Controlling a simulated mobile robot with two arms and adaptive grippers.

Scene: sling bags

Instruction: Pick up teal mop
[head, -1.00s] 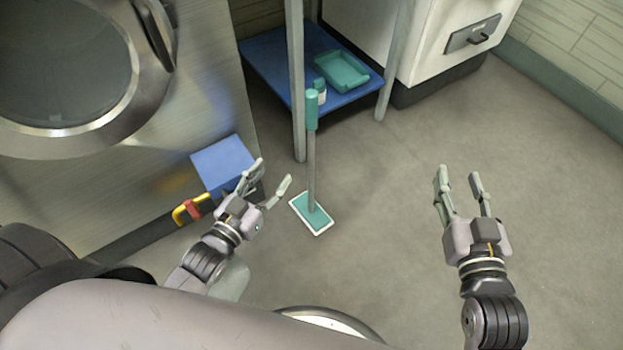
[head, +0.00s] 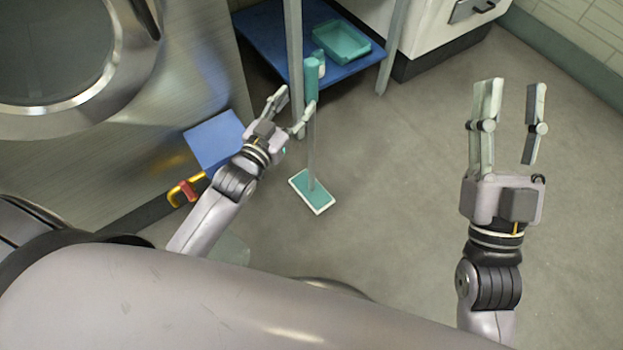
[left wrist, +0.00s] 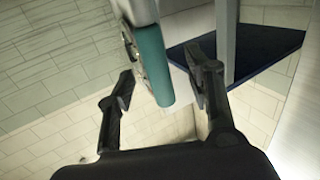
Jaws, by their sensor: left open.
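The teal mop stands upright on the grey floor in the head view, with a teal grip (head: 312,82) at the top of a grey pole and a flat teal head with a white rim (head: 312,191). My left gripper (head: 294,102) is open just left of the mop's upper pole, its right finger overlapping the pole. In the left wrist view the teal grip (left wrist: 154,62) shows in the gap between the open fingers (left wrist: 161,88); I cannot tell whether they touch it. My right gripper (head: 512,97) is open and empty, apart from the mop at the right.
A rack with grey posts and a blue shelf (head: 272,50) stands close behind the mop, holding a teal tray (head: 341,42) and a small bottle. Floor at centre right is clear.

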